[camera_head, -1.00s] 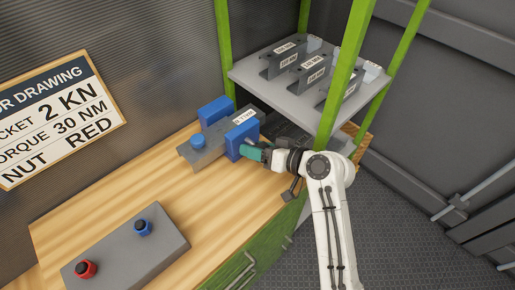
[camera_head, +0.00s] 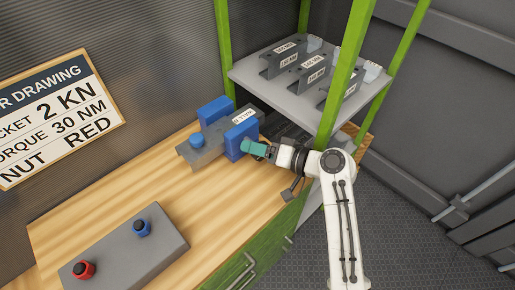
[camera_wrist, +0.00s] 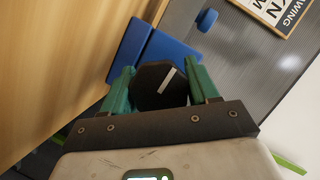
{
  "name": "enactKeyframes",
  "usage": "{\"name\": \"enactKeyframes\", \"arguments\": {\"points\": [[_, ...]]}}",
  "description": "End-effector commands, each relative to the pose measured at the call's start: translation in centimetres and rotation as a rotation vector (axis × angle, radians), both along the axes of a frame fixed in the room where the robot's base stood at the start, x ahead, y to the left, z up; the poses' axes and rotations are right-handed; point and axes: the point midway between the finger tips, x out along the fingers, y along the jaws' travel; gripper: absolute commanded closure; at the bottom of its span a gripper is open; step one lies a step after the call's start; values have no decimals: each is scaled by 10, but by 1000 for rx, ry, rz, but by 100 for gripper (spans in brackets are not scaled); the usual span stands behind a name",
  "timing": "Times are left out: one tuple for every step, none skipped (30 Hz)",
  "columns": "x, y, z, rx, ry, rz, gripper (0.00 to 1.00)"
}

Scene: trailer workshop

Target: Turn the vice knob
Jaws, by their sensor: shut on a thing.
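The vice stands at the back of the wooden bench, with two blue jaws (camera_head: 214,111) on a grey body (camera_head: 202,153). A grey piece with a white label (camera_head: 243,116) sits between the jaws. The vice knob (camera_wrist: 160,88) is black with a white stripe and shows in the wrist view in front of a blue jaw (camera_wrist: 172,50). My gripper (camera_wrist: 162,84) has its teal fingers on either side of the knob, shut on it. In the head view my gripper (camera_head: 247,146) is at the near jaw's right side and hides the knob.
A blue round button (camera_head: 196,140) sits on the vice body. A grey box (camera_head: 125,248) with a red and a blue nut lies on the bench (camera_head: 150,190). A green-posted shelf (camera_head: 280,75) with labelled brackets stands behind, its post (camera_head: 345,70) close to my arm.

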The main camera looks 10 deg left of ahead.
Motion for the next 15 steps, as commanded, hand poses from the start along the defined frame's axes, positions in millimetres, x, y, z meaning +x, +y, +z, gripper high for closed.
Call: {"name": "enactKeyframes", "arguments": {"points": [[-1, -2, -2, -2, 5, -1, 71], [-1, -2, -2, -2, 5, -1, 71], [-1, -2, -2, -3, 4, -1, 71], [-1, -2, -2, -3, 4, -1, 71], [0, -2, -2, -3, 4, -1, 40], [0, -2, -2, -3, 4, -2, 36], [0, -2, -2, -3, 4, -2, 33], [0, -2, -2, -3, 4, -2, 30], [0, -2, -2, -2, 3, -1, 26], [0, -2, -1, -2, 3, -1, 23], [0, -1, -1, -3, 2, -1, 21], [0, -1, -1, -3, 2, -1, 20], [0, -1, -1, -2, 2, -1, 20], [0, -1, -1, -2, 1, 0, 20], [0, -1, -1, -2, 1, 0, 20]]}}
